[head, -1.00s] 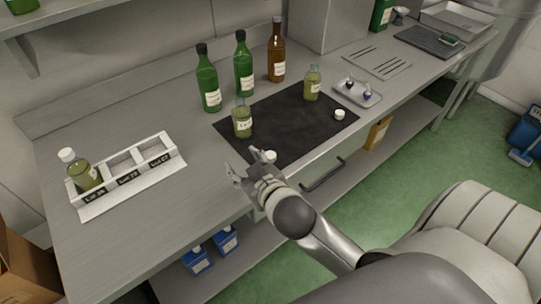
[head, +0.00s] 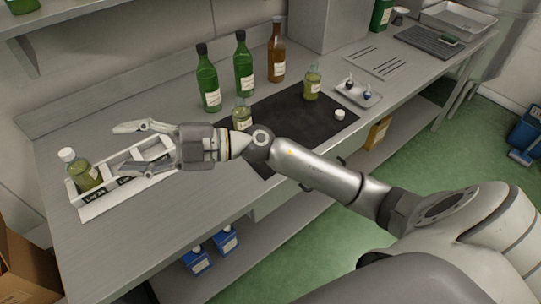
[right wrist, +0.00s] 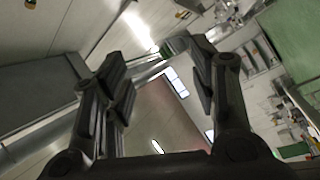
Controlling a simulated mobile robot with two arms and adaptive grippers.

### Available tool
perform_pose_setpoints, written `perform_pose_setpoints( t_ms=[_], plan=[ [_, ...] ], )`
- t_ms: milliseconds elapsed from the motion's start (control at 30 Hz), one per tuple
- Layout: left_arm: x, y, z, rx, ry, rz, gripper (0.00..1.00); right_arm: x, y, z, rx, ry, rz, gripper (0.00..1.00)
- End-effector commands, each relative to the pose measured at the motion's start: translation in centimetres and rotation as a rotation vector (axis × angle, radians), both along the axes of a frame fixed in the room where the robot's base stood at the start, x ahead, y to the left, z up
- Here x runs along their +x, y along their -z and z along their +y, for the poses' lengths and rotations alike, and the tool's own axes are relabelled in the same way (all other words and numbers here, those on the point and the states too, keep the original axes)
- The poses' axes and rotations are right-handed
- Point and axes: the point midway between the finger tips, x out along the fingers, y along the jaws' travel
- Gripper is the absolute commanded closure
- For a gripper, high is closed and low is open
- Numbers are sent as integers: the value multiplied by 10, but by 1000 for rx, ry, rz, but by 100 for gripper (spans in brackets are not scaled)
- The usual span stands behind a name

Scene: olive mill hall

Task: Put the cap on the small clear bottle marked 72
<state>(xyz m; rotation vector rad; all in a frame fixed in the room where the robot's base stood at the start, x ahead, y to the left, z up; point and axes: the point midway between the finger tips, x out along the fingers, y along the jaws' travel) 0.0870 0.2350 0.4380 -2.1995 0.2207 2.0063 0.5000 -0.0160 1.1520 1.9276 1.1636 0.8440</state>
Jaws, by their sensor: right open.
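A small clear bottle (head: 242,112) with yellow-green oil stands on the dark mat, its lower part behind my right arm. A second small clear bottle (head: 312,86) stands further back on the mat. I cannot read the number on either label, and neither shows a white cap. One white cap (head: 340,115) lies at the mat's right edge. My right gripper (head: 117,148) is open, fingers pointing left, and overlaps the white rack (head: 92,208) in the head view. Its open fingers (right wrist: 160,65) hold nothing in the right wrist view. My left gripper is out of view.
A white-capped bottle (head: 82,172) stands in the rack's left slot. Two green bottles (head: 208,82) (head: 243,66) and a brown bottle (head: 277,55) stand behind the mat (head: 285,120). A small metal tray (head: 358,95) is at the right. The front left counter is clear.

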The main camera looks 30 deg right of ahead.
Motion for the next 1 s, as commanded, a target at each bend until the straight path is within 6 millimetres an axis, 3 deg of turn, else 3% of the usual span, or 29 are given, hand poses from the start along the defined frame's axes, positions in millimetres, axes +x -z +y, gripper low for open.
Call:
perform_pose_setpoints(
  t_ms=[167, 367, 467, 633, 800, 1000],
  plan=[
    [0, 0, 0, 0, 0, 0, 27, -5, 42, -2, -285, -145, 18, 47],
    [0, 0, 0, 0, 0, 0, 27, 0, 95, -39, -631, -226, 116, 47],
    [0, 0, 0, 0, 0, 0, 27, 7, 117, -72, -806, -229, 191, 47],
    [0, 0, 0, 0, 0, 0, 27, 18, 142, -145, -1101, -174, 359, 47],
    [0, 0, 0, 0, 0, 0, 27, 24, 144, -225, -1345, -60, 550, 47],
    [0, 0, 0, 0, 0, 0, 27, 22, 134, -288, -1507, 63, 721, 47]
  ],
)
